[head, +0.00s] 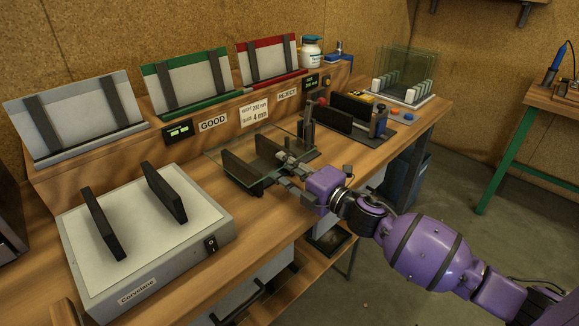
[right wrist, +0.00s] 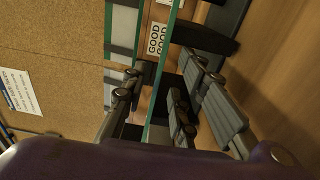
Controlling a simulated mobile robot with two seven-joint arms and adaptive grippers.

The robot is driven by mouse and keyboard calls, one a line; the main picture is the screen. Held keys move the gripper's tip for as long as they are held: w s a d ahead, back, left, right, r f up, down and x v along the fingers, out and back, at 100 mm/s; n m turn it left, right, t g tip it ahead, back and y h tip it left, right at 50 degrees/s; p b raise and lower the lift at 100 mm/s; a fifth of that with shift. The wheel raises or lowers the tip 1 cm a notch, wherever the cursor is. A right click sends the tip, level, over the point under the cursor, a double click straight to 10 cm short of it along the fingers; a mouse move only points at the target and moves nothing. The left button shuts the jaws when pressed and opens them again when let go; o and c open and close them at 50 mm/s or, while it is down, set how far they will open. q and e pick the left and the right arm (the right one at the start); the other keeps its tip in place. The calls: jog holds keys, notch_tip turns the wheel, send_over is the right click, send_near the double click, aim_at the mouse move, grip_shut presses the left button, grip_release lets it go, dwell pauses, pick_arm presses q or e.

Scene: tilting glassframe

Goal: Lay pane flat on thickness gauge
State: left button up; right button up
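The clear glass pane (head: 221,153) with greenish edges lies roughly level over the thickness gauge, a low station with two black bars (head: 240,169) and a dark post (head: 309,119) at its back. The pane seems to rest on the bars, but exact contact is unclear. My right gripper (head: 287,170) is at the pane's front right edge. In the right wrist view, the pane's thin green edge (right wrist: 163,70) runs between the spread fingers (right wrist: 158,85), with a visible gap on the right side. The gripper looks open around it. My left gripper is not in view.
Grey, green (head: 190,80) and red (head: 268,60) racks line the back ledge. A device with a red knob (head: 322,101) and a rack of upright panes (head: 405,75) stand to the right.

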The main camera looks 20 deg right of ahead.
jog(key=v, duration=1.2)
jog(key=shift+r, duration=0.25)
